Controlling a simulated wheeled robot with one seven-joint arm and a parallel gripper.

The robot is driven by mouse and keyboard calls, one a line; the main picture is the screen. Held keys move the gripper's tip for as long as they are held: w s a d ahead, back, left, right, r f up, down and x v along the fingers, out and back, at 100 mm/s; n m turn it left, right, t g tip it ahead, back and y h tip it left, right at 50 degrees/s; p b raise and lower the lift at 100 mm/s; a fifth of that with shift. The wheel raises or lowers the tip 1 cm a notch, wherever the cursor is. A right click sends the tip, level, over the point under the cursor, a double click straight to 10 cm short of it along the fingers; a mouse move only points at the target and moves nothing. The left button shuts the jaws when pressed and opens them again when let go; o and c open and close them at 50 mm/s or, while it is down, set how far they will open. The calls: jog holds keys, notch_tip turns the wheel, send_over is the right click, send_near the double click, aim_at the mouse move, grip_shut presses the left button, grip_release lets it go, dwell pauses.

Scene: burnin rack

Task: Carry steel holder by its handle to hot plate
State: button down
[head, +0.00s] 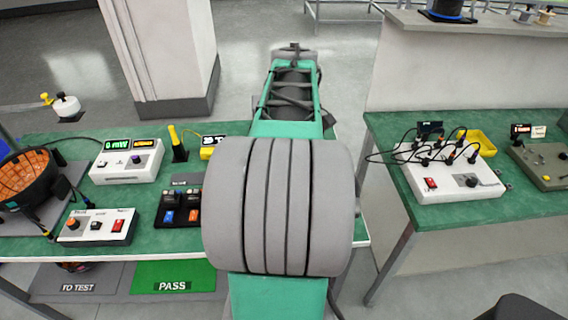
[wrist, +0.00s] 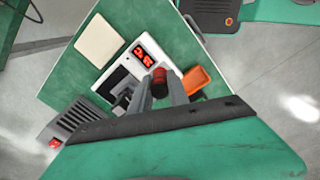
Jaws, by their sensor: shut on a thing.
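In the wrist view my gripper (wrist: 161,90) is shut on a small dark piece with a red end (wrist: 161,76), which looks like the handle of the steel holder. The rest of the holder cannot be told apart, as my fingers and wrist cover the area. Behind the fingers is a white unit with a red lit display (wrist: 146,51). A cream square plate (wrist: 99,40) lies beside it on the green bench. I cannot tell for sure which of these is the hot plate. In the head view my arm hides the gripper and the holder.
An orange tray (wrist: 197,79) lies right of the fingers, and a grey box with a red switch (wrist: 72,123) stands lower left. In the head view, instruments crowd the left bench (head: 185,235) and right bench (head: 440,205). A pillar (head: 165,45) stands behind the left bench.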

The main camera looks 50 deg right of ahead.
jog(key=w+d+f, duration=0.1)
jog(key=d, duration=0.1)
jog(key=w+d+f+p, duration=0.1)
jog(key=w+d, duration=0.1)
jog(key=w+d+f+p, duration=0.1)
jog(key=w+d, duration=0.1)
jog(key=shift+w+d+f, duration=0.15)
jog(key=shift+w+f, duration=0.05)
jog(key=shift+f, duration=0.1)
jog(key=w+f, duration=0.1)
jog(key=w+d+f, duration=0.1)
jog(key=f, duration=0.1)
jog(key=w+d+f+p, duration=0.1)
jog(key=f, duration=0.1)
jog(key=shift+w+d+f, duration=0.25)
jog(key=shift+w, duration=0.15)
jog(key=shift+w+d+f, duration=0.1)
jog(key=shift+f, duration=1.65)
jog(key=shift+f, duration=0.1)
jog(key=shift+f, duration=0.15)
jog(key=c, duration=1.3)
grip_release()
jog(key=shift+o, duration=0.2)
